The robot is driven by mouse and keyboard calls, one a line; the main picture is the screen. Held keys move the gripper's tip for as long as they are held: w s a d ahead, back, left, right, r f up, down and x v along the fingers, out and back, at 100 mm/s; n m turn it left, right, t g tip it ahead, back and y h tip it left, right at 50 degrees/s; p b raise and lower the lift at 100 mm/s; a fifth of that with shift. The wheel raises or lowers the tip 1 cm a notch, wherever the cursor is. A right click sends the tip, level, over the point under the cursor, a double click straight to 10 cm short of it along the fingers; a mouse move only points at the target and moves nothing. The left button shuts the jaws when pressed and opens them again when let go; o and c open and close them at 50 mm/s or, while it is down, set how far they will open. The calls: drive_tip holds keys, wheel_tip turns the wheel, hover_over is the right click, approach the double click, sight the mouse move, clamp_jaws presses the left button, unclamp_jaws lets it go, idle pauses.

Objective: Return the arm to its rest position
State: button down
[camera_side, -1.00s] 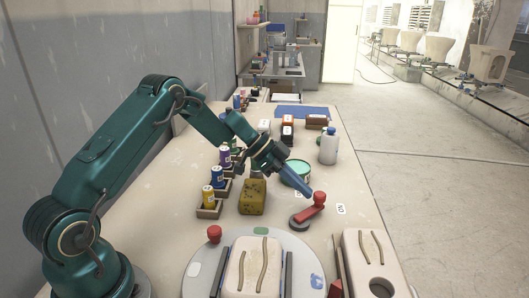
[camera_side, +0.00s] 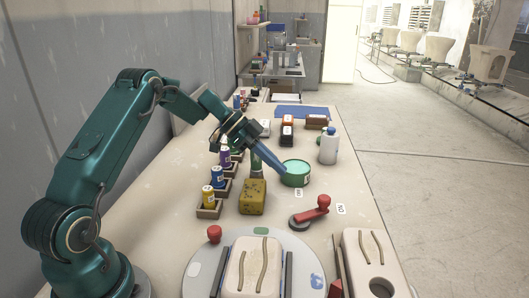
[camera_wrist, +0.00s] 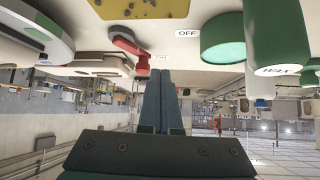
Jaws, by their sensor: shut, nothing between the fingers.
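My gripper (camera_side: 282,169) is shut and empty, its blue fingers pointing down and right above the bench. In the side view its tip shows in front of the rim of a green tub; I cannot tell the exact gap. In the wrist view the two fingers (camera_wrist: 158,78) lie together with nothing between them. A red lever switch (camera_side: 316,209) stands on a round dark base to the right of and below the gripper in the side view, apart from it. Its handle points toward the ON label (camera_side: 341,209). The lever also shows in the wrist view (camera_wrist: 128,46).
The green tub (camera_side: 296,178), a white bottle (camera_side: 328,148) and a yellow speckled sponge (camera_side: 253,198) stand nearby. Small bottles in holders line the left side. A round turntable (camera_side: 205,270) bears a pale slab in front. The bench's right edge borders open floor.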

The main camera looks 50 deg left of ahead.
drive_tip(key=v, duration=0.3)
drive_tip(key=shift+w+a+r, duration=0.15)
drive_tip(key=shift+a+r, duration=0.1)
drive_tip(key=shift+a, duration=0.15)
drive_tip(key=shift+r, duration=0.15)
drive_tip(key=s+d+r+m, duration=0.1)
drive_tip(key=d+r+m, duration=0.2)
drive_tip(key=d+r, duration=0.5)
drive_tip(key=s+d+r+n+g+y, duration=0.1)
drive_tip(key=s+d+r+y, duration=0.2)
drive_tip(key=s+d+r, duration=0.35)
drive_tip(key=s+d+f+n+y, duration=0.2)
drive_tip(key=s+f+n, duration=0.15)
drive_tip(key=s, duration=0.85)
drive_tip(key=s+a+f+n+t+y, duration=0.1)
drive_tip(key=s+a+f+n+y, duration=0.1)
drive_tip(key=s+f+n, duration=0.3)
drive_tip(key=a+n, duration=0.1)
drive_tip(key=n, duration=0.3)
drive_tip(key=shift+a+f+y, duration=0.25)
drive_tip(key=shift+f+y, duration=0.1)
drive_tip(key=shift+y, duration=0.05)
